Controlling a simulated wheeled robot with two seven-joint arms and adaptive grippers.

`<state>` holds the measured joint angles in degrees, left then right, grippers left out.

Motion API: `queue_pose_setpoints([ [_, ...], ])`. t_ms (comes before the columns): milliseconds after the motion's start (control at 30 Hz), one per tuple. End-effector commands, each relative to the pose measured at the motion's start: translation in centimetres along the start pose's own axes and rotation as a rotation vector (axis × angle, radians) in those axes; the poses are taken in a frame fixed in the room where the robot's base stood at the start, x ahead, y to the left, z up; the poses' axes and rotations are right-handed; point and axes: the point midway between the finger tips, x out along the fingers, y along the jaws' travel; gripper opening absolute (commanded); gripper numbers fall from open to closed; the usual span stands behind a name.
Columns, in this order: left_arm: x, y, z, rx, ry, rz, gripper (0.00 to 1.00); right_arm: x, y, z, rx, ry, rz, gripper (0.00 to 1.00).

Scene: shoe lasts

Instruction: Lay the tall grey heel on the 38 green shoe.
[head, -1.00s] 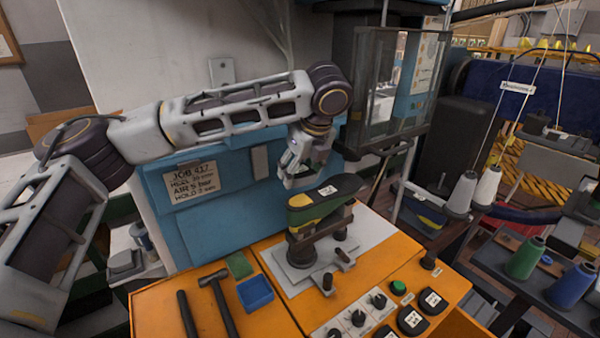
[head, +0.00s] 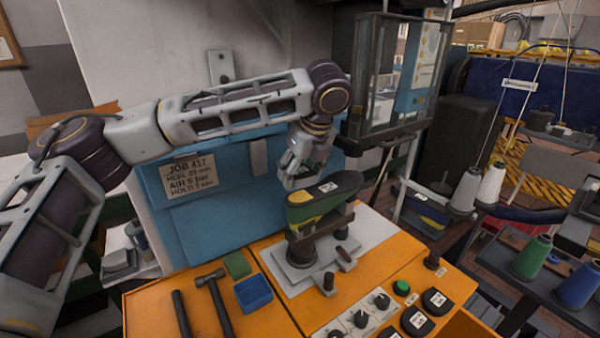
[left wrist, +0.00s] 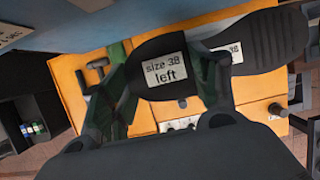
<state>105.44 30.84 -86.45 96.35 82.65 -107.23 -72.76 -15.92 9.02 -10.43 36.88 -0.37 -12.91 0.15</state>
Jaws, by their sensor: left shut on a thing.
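The green shoe (head: 308,212), with a yellow patch and a dark sole, sits sole up on the stand. A white label shows on its sole, too small to read in the head view. My left gripper (head: 298,180) is over its heel end. In the left wrist view, the gripper (left wrist: 168,85) is shut on a dark grey heel (left wrist: 165,68) labelled "size 38 left". The shoe's sole (left wrist: 268,42) runs off to the right, its label partly hidden by a finger. I cannot tell whether heel and shoe touch. My right gripper is not in view.
The orange bench (head: 265,318) holds a hammer (head: 218,300), a blue tray (head: 253,293), a knob panel (head: 360,318) and dark labelled pieces (head: 436,300) at the right. A blue machine panel (head: 215,220) stands behind, and a clear guard box (head: 385,80) stands behind right.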

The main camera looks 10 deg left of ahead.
Motion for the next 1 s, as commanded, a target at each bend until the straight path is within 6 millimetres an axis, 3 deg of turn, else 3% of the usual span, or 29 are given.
queue_pose_setpoints([
  [467, 0.4, 0.0, -0.2, 0.001, 0.0, 0.0, 0.36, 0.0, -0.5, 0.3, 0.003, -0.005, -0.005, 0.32],
  [1000, 2.4, 0.0, -1.0, 0.0, 0.0, 0.001, 0.36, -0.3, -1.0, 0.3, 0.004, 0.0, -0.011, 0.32],
])
